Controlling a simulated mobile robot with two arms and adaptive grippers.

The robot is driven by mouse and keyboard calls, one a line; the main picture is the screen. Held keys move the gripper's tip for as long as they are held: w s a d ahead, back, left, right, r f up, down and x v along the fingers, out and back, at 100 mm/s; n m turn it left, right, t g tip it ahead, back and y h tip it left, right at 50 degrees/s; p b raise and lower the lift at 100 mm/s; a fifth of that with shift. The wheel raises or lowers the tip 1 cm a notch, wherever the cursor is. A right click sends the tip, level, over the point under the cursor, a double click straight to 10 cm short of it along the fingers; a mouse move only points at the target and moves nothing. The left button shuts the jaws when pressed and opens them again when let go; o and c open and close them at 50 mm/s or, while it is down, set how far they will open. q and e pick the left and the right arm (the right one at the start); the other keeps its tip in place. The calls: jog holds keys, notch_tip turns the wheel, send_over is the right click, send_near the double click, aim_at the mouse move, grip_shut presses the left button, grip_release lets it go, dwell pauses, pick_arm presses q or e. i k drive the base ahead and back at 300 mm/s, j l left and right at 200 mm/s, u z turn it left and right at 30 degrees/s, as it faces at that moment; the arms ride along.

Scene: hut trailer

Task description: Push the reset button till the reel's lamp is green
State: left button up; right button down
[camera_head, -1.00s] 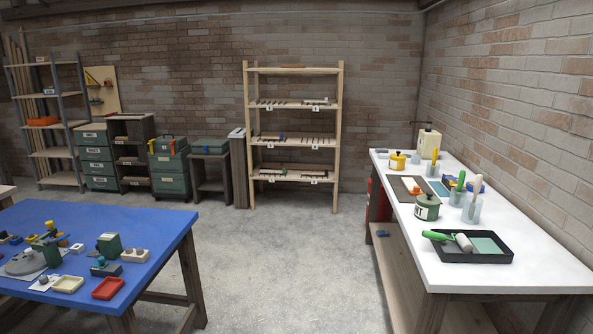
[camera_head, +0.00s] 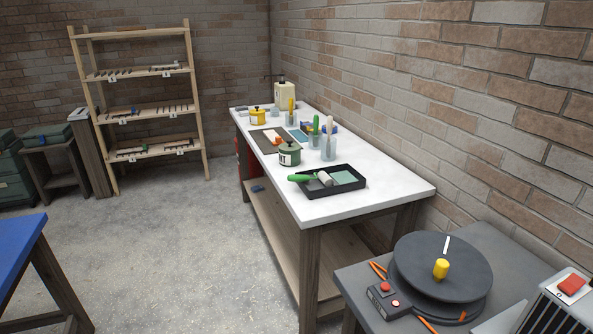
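A dark round reel (camera_head: 440,268) with a yellow knob (camera_head: 441,268) and a white stripe lies flat on a grey table at the bottom right. A small dark box (camera_head: 382,301) sits at its left front, with a raised red button (camera_head: 385,287) on top. A smaller red spot (camera_head: 395,303) shows beside the button; it may be the lamp, and I see no green light there. An orange cable shows around the reel's base and the box. Neither of my grippers is in view.
The grey table (camera_head: 356,275) also holds a grey slatted unit with a red switch (camera_head: 571,285) at the right edge. A white-topped bench (camera_head: 400,190) with pots and a black tray stands behind. A blue table (camera_head: 18,246) is at left. The floor between is clear.

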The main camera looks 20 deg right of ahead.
aim_at(384, 287)
jog(key=z, duration=1.4)
